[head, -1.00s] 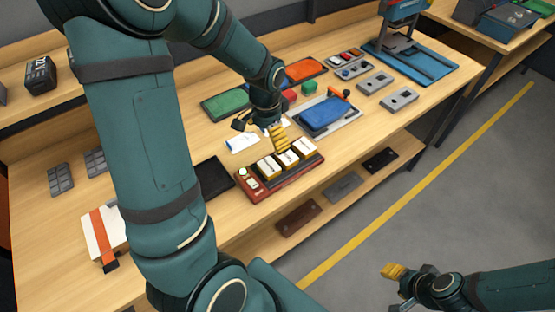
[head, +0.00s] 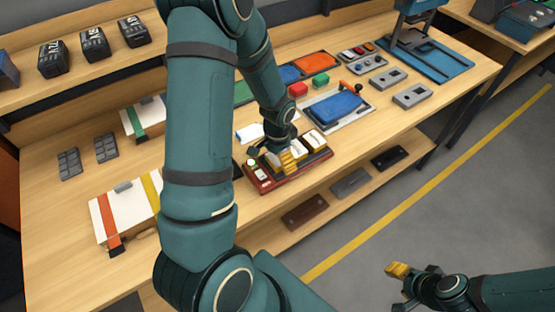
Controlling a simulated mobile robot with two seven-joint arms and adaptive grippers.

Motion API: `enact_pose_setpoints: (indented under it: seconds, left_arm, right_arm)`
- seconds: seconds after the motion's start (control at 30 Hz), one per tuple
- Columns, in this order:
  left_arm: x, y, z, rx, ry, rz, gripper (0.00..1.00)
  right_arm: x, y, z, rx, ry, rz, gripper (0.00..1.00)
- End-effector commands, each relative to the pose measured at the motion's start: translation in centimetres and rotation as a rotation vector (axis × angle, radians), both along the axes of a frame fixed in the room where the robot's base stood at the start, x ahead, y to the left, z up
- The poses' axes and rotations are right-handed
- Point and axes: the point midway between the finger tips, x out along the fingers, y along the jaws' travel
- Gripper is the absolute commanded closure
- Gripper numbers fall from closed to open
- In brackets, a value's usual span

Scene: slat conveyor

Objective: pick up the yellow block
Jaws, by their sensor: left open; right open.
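I cannot make out a yellow block in the head view; my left arm covers part of the table. The yellow ribbed parts I see are on my grippers. A red block (head: 298,90) and a green block (head: 321,80) sit behind the blue tray (head: 336,107). My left gripper (head: 270,159) is open over the red base (head: 262,183) with white-topped pieces, hiding some of them. I cannot tell whether it touches them. My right gripper (head: 398,288) is open and empty at the lower right, over the floor and away from the table.
An orange tray (head: 310,68) and a green tray partly behind my arm lie farther back. Grey plates (head: 412,95) and a blue stand (head: 440,62) are at the right. White binders (head: 110,218) lie at the left. A lower shelf with dark plates (head: 305,212) runs below.

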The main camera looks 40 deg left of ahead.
Motion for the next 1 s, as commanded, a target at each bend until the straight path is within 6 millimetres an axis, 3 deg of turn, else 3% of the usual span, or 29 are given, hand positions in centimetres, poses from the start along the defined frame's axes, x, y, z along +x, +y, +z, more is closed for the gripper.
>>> enact_pose_setpoints:
  seconds: [0.13,0.37,0.5,0.57,1.0]
  left_arm:
    - [-0.01,0.04,-1.16,0.0,0.0,0.001,0.0]
    - [0.0,0.05,-1.2,0.001,0.0,0.002,0.0]
    - [0.0,0.05,-1.19,0.001,0.0,0.002,0.49]
    - [0.0,0.05,-1.19,0.001,0.0,0.001,0.66]
    - [0.08,0.06,-0.48,0.001,-0.003,0.001,0.66]
  right_arm:
    - [0.01,0.0,-0.12,0.0,0.0,0.0,0.53]
    - [0.0,0.01,-0.1,0.0,0.0,0.0,0.53]
    - [0.0,0.01,-0.11,0.0,0.0,0.0,0.53]
    - [0.0,0.01,-0.1,0.0,0.0,0.0,0.53]
    - [-0.01,0.0,-0.03,0.0,0.0,0.0,0.53]
